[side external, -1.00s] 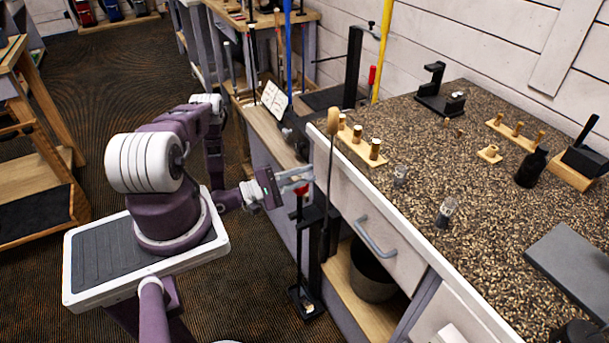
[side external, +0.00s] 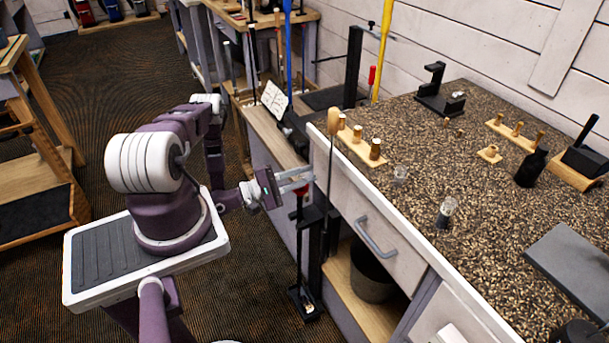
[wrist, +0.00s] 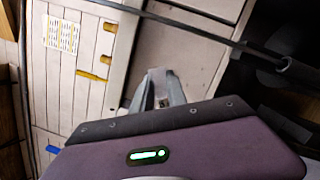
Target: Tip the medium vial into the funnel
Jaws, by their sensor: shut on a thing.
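My gripper (side external: 304,181) is off the front of the bench, to the left of the drawer front and above a red-topped black stand. In the wrist view its fingers (wrist: 161,94) come together around a small thing (wrist: 162,103), too small to identify. I cannot tell whether it is the medium vial. Two small clear glass pieces stand on the speckled bench top, one nearer the corner (side external: 400,175) and one farther right (side external: 446,213). I cannot pick out a funnel for sure.
A wooden strip with several pegs (side external: 361,150) sits at the bench's near corner, by an upright wooden-tipped shaft (side external: 333,125). A black bottle (side external: 531,167) stands farther back. A drawer handle (side external: 375,238) juts from the front. A dark bin (side external: 371,274) is below.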

